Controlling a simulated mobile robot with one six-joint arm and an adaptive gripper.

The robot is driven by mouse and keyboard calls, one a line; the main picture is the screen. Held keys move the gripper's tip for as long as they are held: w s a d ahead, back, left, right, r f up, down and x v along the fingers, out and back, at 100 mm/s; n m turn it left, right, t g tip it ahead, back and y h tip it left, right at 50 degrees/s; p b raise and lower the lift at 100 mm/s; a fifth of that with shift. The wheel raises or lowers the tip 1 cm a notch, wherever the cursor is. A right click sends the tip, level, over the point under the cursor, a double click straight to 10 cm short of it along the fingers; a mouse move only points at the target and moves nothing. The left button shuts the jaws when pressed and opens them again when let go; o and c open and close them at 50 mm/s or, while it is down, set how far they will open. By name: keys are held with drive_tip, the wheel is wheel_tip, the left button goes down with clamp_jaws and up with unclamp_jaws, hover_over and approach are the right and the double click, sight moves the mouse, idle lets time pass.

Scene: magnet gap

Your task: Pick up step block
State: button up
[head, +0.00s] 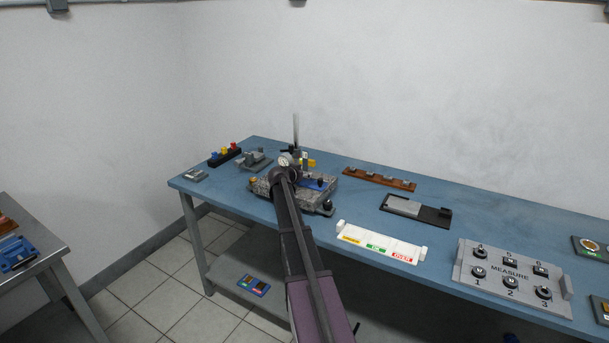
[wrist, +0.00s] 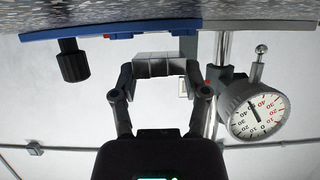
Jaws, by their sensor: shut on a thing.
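In the wrist view, my gripper (wrist: 158,72) is shut on a small grey metal block with step-like faces, the step block (wrist: 155,64). The block sits between the two dark fingertips, close to a blue strip (wrist: 130,28) along the edge of a speckled granite plate. I cannot tell whether the block touches the blue strip. A dial gauge (wrist: 255,112) on a post is right beside the gripper. In the head view, my arm hides the gripper and the block; the granite plate (head: 261,189) shows around it, with a blue piece (head: 316,183) on top.
The blue bench (head: 360,207) also carries a brown rack (head: 379,179), a grey-and-black tray (head: 416,210), a white sorting tray (head: 380,243) with coloured labels and a "MEASURE" panel (head: 512,277). The gauge stand's post (head: 296,130) rises close to my gripper.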

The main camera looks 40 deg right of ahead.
wheel_tip(320, 180, up, 2)
drive_tip(key=shift+s+a+r+p, duration=0.1)
drive_tip(key=shift+a+p, duration=0.05)
drive_tip(key=shift+p, duration=0.55)
drive_tip(key=s+a, duration=0.3)
drive_tip(key=a, duration=0.4)
drive_tip(key=s+a, duration=0.3)
drive_tip(key=a, duration=0.4)
drive_tip(key=shift+s+r+p, duration=0.4)
drive_tip(key=shift+p, duration=0.05)
